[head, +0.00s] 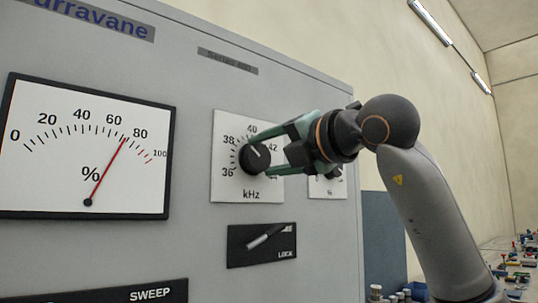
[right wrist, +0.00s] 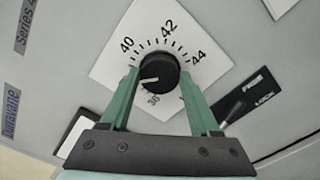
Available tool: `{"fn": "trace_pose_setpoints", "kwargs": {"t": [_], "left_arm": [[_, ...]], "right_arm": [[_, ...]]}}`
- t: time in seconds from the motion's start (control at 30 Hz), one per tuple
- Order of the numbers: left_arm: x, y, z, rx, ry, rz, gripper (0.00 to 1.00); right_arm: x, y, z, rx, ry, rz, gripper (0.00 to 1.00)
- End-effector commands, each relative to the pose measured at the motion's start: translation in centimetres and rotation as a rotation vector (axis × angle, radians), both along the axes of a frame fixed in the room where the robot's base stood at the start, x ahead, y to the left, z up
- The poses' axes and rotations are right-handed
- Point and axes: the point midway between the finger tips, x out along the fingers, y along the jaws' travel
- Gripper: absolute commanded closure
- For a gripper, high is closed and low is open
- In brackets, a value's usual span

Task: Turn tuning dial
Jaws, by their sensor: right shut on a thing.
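The tuning dial (head: 254,159) is a round black knob with a white pointer line, on a white plate (head: 247,183) marked from 36 to 44 kHz. My right gripper (head: 262,152) reaches in from the right, its green fingers shut on the knob's sides. In the right wrist view the knob (right wrist: 160,70) sits between the two finger ends, and its pointer is toward the 38 side of the scale. Part of the scale on the right is hidden by the gripper in the head view. My left gripper is not in view.
A percent meter (head: 85,146) on the left has its red needle between 60 and 80. Below the dial is a lock switch plate (head: 262,245). A second white plate (head: 327,184) lies just behind my gripper. Small items stand at the lower right.

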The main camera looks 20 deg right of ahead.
Motion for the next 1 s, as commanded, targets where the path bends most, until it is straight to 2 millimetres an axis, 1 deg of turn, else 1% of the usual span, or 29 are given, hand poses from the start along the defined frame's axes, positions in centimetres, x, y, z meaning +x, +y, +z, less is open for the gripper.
{"fn": "trace_pose_setpoints", "kwargs": {"t": [0.07, 0.1, 0.33, 0.37, 0.57, 0.67, 0.77, 0.87, 1.0], "left_arm": [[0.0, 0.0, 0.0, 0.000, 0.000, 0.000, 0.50], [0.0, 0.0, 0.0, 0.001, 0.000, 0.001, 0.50], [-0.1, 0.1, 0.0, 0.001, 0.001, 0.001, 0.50], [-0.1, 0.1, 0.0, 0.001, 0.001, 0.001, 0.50], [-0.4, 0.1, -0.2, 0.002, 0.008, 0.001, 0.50], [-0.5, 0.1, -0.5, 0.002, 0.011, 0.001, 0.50], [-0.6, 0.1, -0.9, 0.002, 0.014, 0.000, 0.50], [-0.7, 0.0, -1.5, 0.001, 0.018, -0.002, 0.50], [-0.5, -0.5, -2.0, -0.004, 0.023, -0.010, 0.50]], "right_arm": [[0.0, -0.2, 0.2, 0.002, -0.005, -0.004, 0.93], [0.0, -0.2, 0.2, 0.002, -0.005, -0.004, 0.35], [0.0, -0.1, 0.1, 0.000, -0.003, -0.002, 0.09], [0.0, -0.1, 0.1, 0.000, -0.003, -0.002, 0.07], [0.0, -0.1, 0.0, 0.000, -0.002, -0.001, 0.07], [-0.3, -0.2, 0.0, 0.000, -0.003, 0.000, 0.07], [-1.4, -0.6, 0.0, 0.000, -0.003, -0.001, 0.07], [-3.2, -1.3, -0.1, 0.001, -0.007, -0.003, 0.07], [-6.2, -2.3, -0.1, 0.001, -0.008, -0.002, 0.07]]}}
